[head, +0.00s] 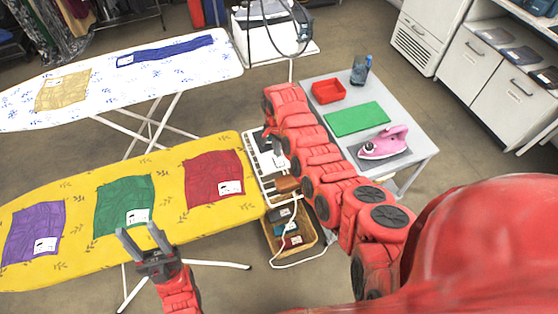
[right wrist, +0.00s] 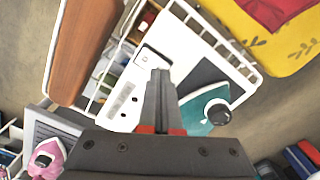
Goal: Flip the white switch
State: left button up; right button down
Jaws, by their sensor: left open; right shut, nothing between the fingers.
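A white panel (right wrist: 127,95) with small dark openings lies under my right gripper in the right wrist view. A pale raised piece (right wrist: 152,60) at its upper end, close to the fingertips, looks like the white switch; its position is unclear. My right gripper (right wrist: 158,72) is shut and empty, its tips over or beside that piece; I cannot tell whether they touch. In the head view my right arm partly hides the white rack (head: 251,146) where the panel sits. My left gripper (head: 139,231) is open and empty above the front edge of the yellow ironing board (head: 80,190).
A teal iron (right wrist: 197,108) with a dark knob (right wrist: 218,112) lies close right of the right fingers. A wicker basket (head: 304,245) stands below the rack. A grey table (head: 405,142) holds a pink iron (head: 384,143), a green mat (head: 356,119) and a red tray (head: 328,91).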

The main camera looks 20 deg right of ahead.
jog(key=shift+f+b, duration=0.6)
jog(key=shift+f, duration=0.2)
jog(key=shift+s+r, duration=0.1)
jog(key=shift+r+p, duration=0.7)
jog(key=shift+r, duration=0.55)
jog(key=shift+r+p, duration=0.55)
jog(key=shift+r, duration=1.65)
jog(key=shift+f, duration=0.1)
